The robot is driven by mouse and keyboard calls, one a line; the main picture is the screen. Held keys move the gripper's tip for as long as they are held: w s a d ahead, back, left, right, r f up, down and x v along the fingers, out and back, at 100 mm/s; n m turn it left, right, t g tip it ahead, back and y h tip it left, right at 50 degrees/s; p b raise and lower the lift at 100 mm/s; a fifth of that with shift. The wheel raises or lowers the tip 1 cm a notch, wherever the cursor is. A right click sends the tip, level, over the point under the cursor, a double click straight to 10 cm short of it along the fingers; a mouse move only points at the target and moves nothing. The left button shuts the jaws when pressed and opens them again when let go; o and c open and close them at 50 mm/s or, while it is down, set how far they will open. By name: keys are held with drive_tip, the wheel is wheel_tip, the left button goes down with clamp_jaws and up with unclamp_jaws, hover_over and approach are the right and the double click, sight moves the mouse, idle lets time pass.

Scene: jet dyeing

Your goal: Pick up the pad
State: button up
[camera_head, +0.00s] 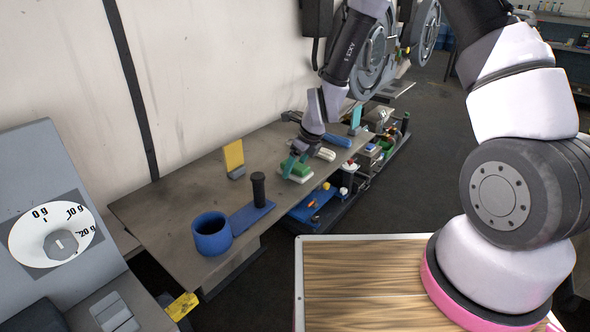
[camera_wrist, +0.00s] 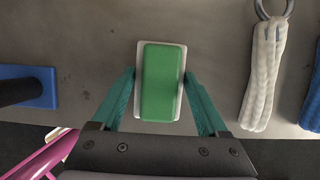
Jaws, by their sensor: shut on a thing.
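The pad (camera_wrist: 163,82) is a green block on a white base, and it lies on the grey table (camera_head: 160,205). It also shows in the head view (camera_head: 296,169), near the table's front edge. My gripper (camera_wrist: 160,88) reaches over the pad, with one teal finger on each side of it. The fingers are shut on the pad's sides. In the head view my gripper (camera_head: 292,160) comes down from above and partly hides the pad. I cannot tell whether the pad is lifted off the table.
A blue cup (camera_head: 211,235), a blue plate with a black upright handle (camera_head: 258,190) and a yellow card in a stand (camera_head: 234,158) stand left of the pad. A white looped cord (camera_wrist: 264,75) lies to its right. A lower shelf (camera_head: 318,205) holds several items.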

drive_tip(key=shift+r, duration=0.1)
wheel_tip(320, 180, up, 10)
drive_tip(key=shift+r, duration=0.1)
idle(0.3)
